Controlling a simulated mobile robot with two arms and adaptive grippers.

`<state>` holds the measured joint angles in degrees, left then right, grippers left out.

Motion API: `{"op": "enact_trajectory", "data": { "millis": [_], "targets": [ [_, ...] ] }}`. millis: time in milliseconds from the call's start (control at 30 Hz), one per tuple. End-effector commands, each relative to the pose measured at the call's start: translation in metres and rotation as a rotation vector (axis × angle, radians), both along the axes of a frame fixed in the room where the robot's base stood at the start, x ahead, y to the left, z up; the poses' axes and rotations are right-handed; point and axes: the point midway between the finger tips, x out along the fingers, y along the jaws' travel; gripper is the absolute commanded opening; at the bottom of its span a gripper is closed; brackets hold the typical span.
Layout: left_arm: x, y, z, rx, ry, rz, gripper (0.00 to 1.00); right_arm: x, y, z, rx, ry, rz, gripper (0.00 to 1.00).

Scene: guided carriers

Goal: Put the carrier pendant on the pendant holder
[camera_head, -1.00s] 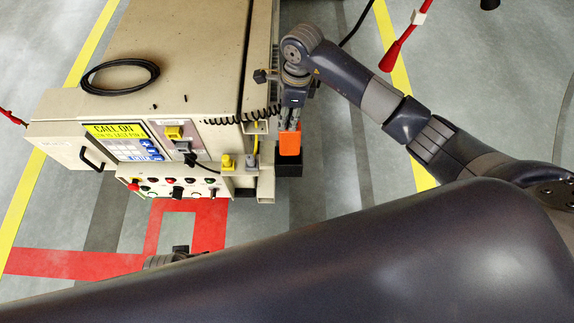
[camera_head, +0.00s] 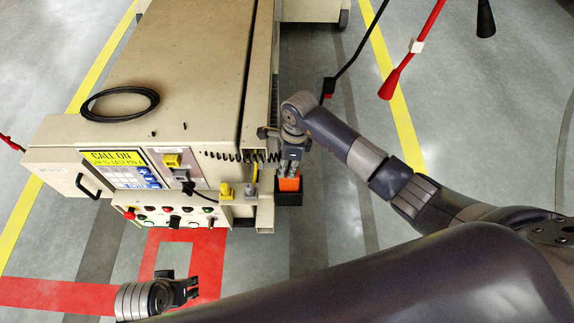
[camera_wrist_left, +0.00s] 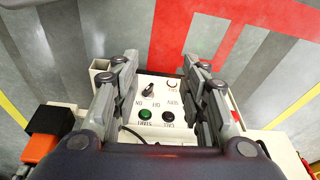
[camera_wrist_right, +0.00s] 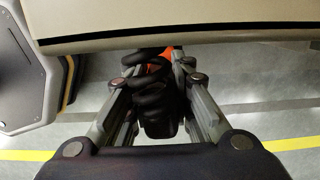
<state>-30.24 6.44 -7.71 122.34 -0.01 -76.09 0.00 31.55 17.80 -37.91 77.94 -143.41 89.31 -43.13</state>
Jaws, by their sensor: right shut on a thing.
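The orange carrier pendant (camera_head: 289,184) hangs upright below my right gripper (camera_head: 290,172) at the carrier's right side. The right fingers are shut on its upper end. A black box (camera_head: 289,199), apparently the pendant holder, is directly under the orange body; how far the pendant sits inside it cannot be told. In the right wrist view, thick black coiled cord (camera_wrist_right: 158,100) fills the space between the fingers and hides most of the pendant. The left wrist view shows orange (camera_wrist_left: 38,148) beside black (camera_wrist_left: 50,120) at left. My left gripper (camera_head: 195,288) is open and empty near the carrier's control panel.
The beige carrier (camera_head: 190,80) has a control panel (camera_head: 172,215) with several buttons and a black cable loop (camera_head: 120,103) on top. Red rods (camera_head: 415,55) stand at upper right. Open floor lies right of the carrier.

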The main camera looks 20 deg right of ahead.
Motion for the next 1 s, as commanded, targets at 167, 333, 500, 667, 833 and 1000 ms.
{"op": "enact_trajectory", "data": {
  "millis": [167, 333, 500, 667, 833, 1000],
  "targets": [
    [0.0, 0.0, 0.001, 0.0, -0.001, 0.0, 0.4, 0.001, 0.0, 0.001, 0.001, -0.003, 0.001, 0.0],
    [0.0, 0.0, 0.006, -0.001, -0.005, 0.0, 0.4, 0.001, 0.0, -0.001, 0.001, -0.003, 0.001, 0.0],
    [0.0, 0.0, 0.009, -0.001, -0.004, 0.001, 0.4, 0.001, 0.0, -0.003, 0.0, -0.002, 0.001, 0.0],
    [0.0, 0.0, 0.015, -0.001, -0.011, 0.002, 0.4, 0.001, 0.0, -0.004, 0.0, -0.002, 0.001, 0.0],
    [-0.003, 0.0, 0.019, -0.001, -0.006, 0.003, 0.4, 0.001, 0.0, -0.006, 0.0, -0.003, 0.001, 0.0],
    [-0.005, 0.0, 0.023, -0.002, -0.007, 0.004, 0.4, 0.001, 0.0, -0.008, 0.001, -0.004, 0.001, 0.0]
  ]
}}
